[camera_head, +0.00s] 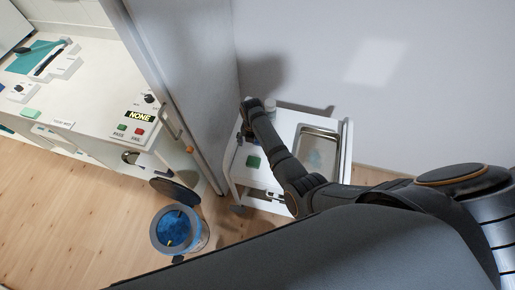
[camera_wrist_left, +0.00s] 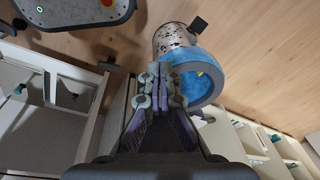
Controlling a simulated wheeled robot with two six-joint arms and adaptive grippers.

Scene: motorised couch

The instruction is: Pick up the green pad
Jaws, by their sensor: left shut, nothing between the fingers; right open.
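A small dark green pad (camera_head: 253,161) lies on the white cart (camera_head: 285,125), near its left side. A second, lighter green pad (camera_head: 32,113) lies on the counter at the left. My right arm reaches in over the cart, and my right gripper (camera_head: 243,136) is open above the cart's left edge, a little behind the dark green pad and apart from it. My left gripper (camera_wrist_left: 172,76) is shut and empty in the left wrist view. No green pad is recognisable in that view.
A metal tray (camera_head: 318,150) sits on the cart's right part. A bin with a blue liner (camera_head: 178,228) stands on the floor and also shows in the left wrist view (camera_wrist_left: 207,72). The counter (camera_head: 85,85) holds a control panel (camera_head: 139,117). A grey partition (camera_head: 190,75) separates counter and cart.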

